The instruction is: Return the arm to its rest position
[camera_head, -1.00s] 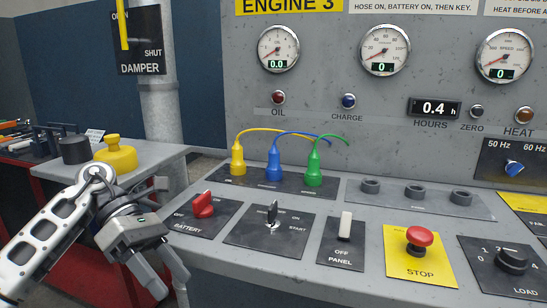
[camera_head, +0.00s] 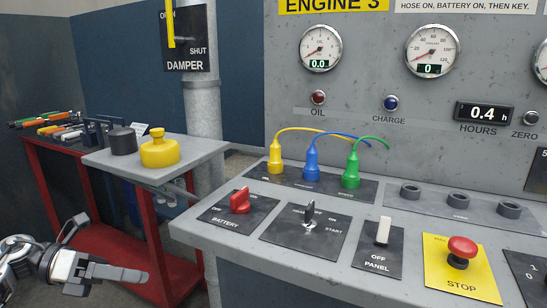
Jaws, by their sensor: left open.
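My left gripper (camera_head: 112,275) is low at the left edge of the head view, with its fingers pointing right. It is open and empty, in front of the red cart (camera_head: 90,232) and apart from the console. The arm behind it is mostly cut off by the picture's edge. My right gripper is not in view.
The console carries a red battery switch (camera_head: 240,201), a key switch (camera_head: 309,215), a panel switch (camera_head: 383,231) and a red stop button (camera_head: 461,251). Yellow, blue and green plugs stand behind them.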

